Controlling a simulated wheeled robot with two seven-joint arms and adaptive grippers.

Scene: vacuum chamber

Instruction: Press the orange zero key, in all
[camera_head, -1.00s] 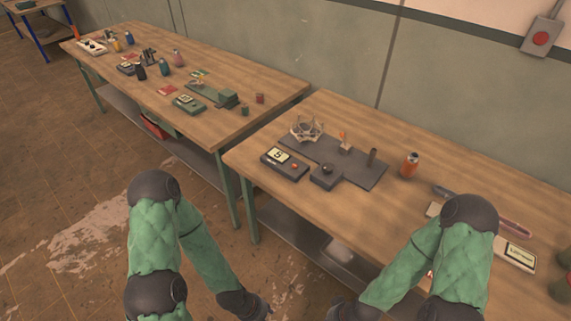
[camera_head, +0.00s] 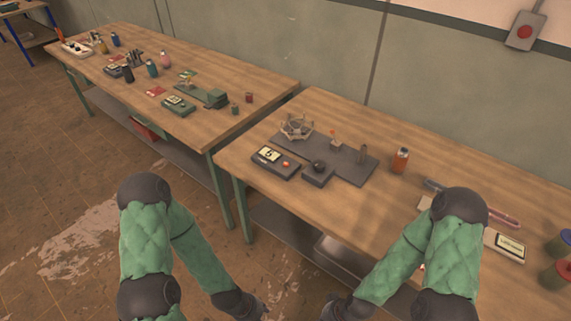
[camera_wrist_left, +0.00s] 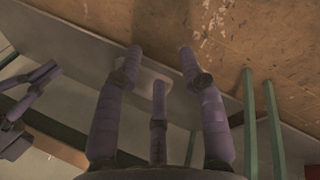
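In the head view, a dark box with a pale display (camera_head: 269,154) lies near the front left of the right-hand table. A small orange key (camera_head: 286,164) sits on its top, right of the display. My left gripper (camera_wrist_left: 160,68) is open and empty in the left wrist view, with its fingers spread. In the head view its wrist hangs low in front of the tables, well away from the key. My right gripper (camera_wrist_left: 30,88) shows partly at the left edge of the wrist view. Whether it is open is unclear.
Right of the box are a dark block with a round knob (camera_head: 318,167) and a dark plate (camera_head: 345,169). A pale spiky ring (camera_head: 296,127) stands behind. An orange bottle (camera_head: 400,160) stands to the right. A second table (camera_head: 235,85) holds several items.

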